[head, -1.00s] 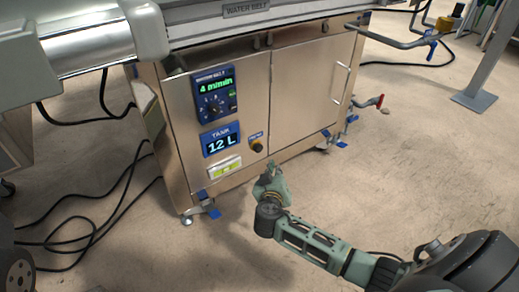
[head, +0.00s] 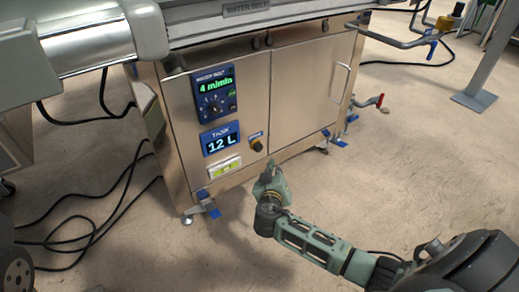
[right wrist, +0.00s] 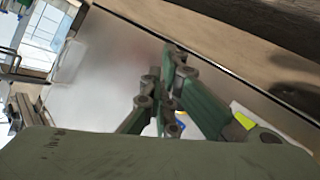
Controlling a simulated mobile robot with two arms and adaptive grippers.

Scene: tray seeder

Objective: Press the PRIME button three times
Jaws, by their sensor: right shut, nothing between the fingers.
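The PRIME button (head: 256,146) is a small dark and amber round button under a small blue label, low on the steel cabinet front in the head view. The label is too small to read. My right gripper (head: 270,164) is just below and to the right of the button, its tip pointing up toward the cabinet. It looks apart from the button. In the right wrist view the right gripper (right wrist: 172,55) is shut and empty in front of the steel panel, and I cannot make out the button there. My left gripper is not in view.
The cabinet (head: 300,95) also bears a belt control panel (head: 214,92) reading 4 m/min and a TANK display (head: 220,139) reading 12 L. A yellow-green gauge (head: 225,167) is below them. Black cables (head: 95,215) lie on the floor at left.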

